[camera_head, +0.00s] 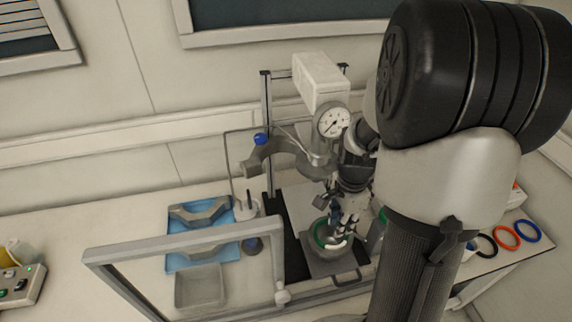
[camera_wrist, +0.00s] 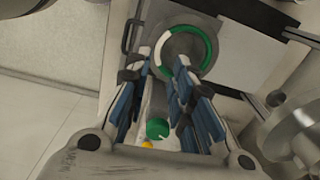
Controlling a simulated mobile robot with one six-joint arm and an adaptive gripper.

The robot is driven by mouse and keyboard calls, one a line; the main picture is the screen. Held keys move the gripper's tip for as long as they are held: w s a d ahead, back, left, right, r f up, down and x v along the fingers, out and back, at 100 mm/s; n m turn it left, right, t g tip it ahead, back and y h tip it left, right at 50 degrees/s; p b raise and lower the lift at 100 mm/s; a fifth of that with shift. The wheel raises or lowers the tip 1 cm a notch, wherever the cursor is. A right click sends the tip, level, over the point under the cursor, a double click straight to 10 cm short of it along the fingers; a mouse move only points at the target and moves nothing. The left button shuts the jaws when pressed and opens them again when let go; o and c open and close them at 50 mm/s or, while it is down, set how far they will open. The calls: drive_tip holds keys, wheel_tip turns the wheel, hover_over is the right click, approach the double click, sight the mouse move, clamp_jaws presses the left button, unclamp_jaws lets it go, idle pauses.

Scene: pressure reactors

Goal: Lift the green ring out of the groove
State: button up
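The green ring (camera_wrist: 209,49) lies on the round top of a grey block-like vessel (camera_wrist: 152,12); a pale white stretch interrupts its green in the wrist view. In the head view the ring (camera_head: 318,233) shows partly behind my gripper. My gripper (camera_wrist: 166,68) points down at the ring, its blue-padded fingers apart with a gap between them. The fingertips are close to the ring's near edge; I cannot tell whether they touch it. The groove itself is too small to make out.
A reactor head with a pressure gauge (camera_head: 333,122) stands behind the vessel. A grey frame (camera_head: 180,243) stands at the front left. A blue tray (camera_head: 176,224) lies left. A green-topped object (camera_wrist: 157,129) shows between my fingers.

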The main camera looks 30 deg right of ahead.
sight(336, 249)
drive_tip(key=shift+m, duration=0.4)
drive_tip(key=f+b, duration=0.2)
drive_tip(key=f, duration=0.1)
drive_tip(key=f+b, duration=0.3)
drive_tip(key=f, duration=0.1)
drive_tip(key=f+b, duration=0.3)
drive_tip(key=f, duration=0.1)
drive_tip(key=shift+d, duration=0.35)
drive_tip(key=shift+s, duration=0.1)
clamp_jaws()
drive_tip(key=shift+r, duration=0.15)
wheel_tip(336, 249, up, 7)
drive_tip(key=p, duration=0.6)
drive_tip(key=shift+r, duration=0.1)
drive_tip(key=shift+f, duration=0.2)
